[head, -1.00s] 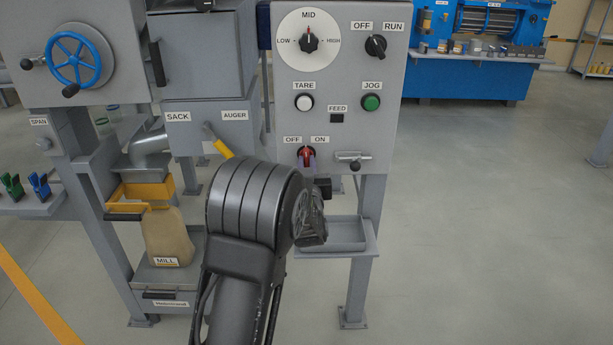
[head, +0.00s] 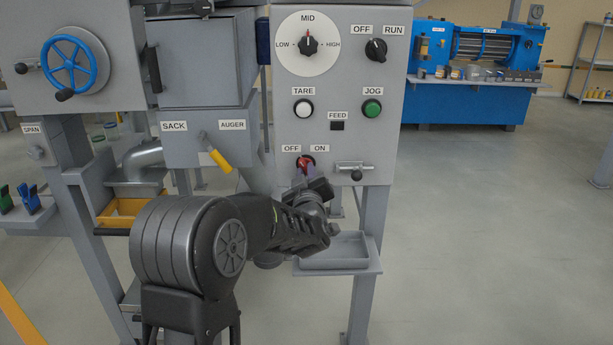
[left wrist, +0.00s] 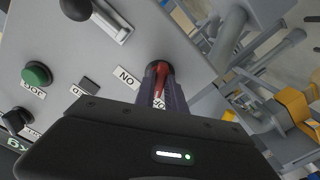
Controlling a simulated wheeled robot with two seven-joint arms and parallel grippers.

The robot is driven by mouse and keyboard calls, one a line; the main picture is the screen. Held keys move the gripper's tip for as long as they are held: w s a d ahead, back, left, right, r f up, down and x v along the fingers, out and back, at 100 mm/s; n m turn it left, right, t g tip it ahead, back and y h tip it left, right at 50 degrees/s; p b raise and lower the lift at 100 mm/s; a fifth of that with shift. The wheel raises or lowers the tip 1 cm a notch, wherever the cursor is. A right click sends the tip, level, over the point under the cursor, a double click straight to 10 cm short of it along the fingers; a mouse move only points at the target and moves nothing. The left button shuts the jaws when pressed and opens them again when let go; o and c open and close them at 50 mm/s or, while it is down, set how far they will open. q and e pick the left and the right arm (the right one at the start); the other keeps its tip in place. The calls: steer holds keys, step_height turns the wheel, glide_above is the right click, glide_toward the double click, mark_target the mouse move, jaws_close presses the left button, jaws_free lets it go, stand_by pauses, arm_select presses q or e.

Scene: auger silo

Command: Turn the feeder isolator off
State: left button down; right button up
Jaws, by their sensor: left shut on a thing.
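The feeder isolator is a red rotary handle (head: 305,163) low on the grey control panel (head: 345,95), between the OFF label (head: 291,148) on its left and the ON label (head: 320,148) on its right. My left gripper (head: 303,173) reaches it from below, its purple fingers shut on the handle. The left wrist view shows the red handle (left wrist: 160,77) between the two fingers (left wrist: 158,90). The fingers cover part of it, so its exact angle is hard to tell. My right gripper is in neither view.
A sliding bolt (head: 355,168) sits right of the isolator. A grey tray (head: 337,252) juts out below, close to my left forearm. A yellow-handled lever (head: 219,160) is to the left. TARE (head: 303,108) and JOG (head: 371,108) buttons are above.

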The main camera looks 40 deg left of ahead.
arm_select(q)
steer(key=shift+f, duration=0.15)
steer(key=c, duration=1.4)
jaws_free()
steer(key=shift+s+d, duration=0.1)
steer(key=v, duration=0.7)
steer(key=shift+s+d, duration=0.2)
